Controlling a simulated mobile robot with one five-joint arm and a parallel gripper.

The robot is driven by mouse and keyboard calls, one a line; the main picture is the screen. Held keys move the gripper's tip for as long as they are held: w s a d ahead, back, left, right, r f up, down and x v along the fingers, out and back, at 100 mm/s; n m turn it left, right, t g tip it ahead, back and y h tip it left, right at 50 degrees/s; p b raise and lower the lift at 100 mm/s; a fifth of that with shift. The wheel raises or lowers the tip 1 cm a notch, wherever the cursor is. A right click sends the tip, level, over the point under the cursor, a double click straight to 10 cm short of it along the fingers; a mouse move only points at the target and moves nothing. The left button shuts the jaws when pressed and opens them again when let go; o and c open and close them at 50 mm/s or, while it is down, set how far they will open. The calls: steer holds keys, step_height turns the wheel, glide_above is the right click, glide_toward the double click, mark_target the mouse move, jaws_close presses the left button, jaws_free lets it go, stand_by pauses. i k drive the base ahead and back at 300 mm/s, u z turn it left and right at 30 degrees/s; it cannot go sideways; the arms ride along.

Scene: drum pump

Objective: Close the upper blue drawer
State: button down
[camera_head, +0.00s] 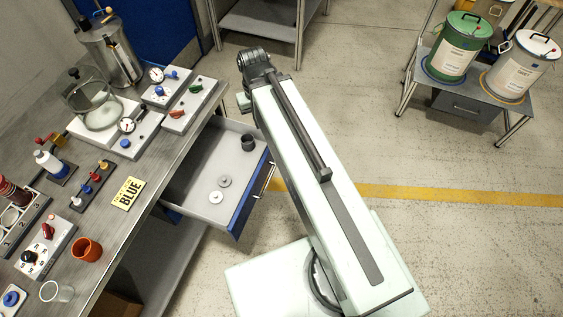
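The upper blue drawer (201,184) stands pulled out from under the workbench, towards the right. Its blue front (246,203) carries a metal bar handle (264,179). Inside lie a dark cylinder (248,142) and two small grey discs, one (224,181) above the other (215,197). My arm runs up the picture just right of the drawer front. My gripper (243,102) is at the arm's far end, beyond the drawer's upper corner and apart from the handle. Its fingers are mostly hidden by the arm, so its opening cannot be told.
The workbench (150,208) on the left carries gauges, valve blocks, a metal vessel (109,52), an orange cup (87,249) and a yellow "BLUE" sign (128,193). A cart (462,104) with drums stands upper right. A grey-topped table (262,22) stands at the top. Floor right of my arm is clear.

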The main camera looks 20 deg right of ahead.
mark_target(217, 151)
steer(key=k, duration=1.3)
steer(key=u, duration=1.05)
steer(key=i, duration=1)
steer(key=u, duration=0.05)
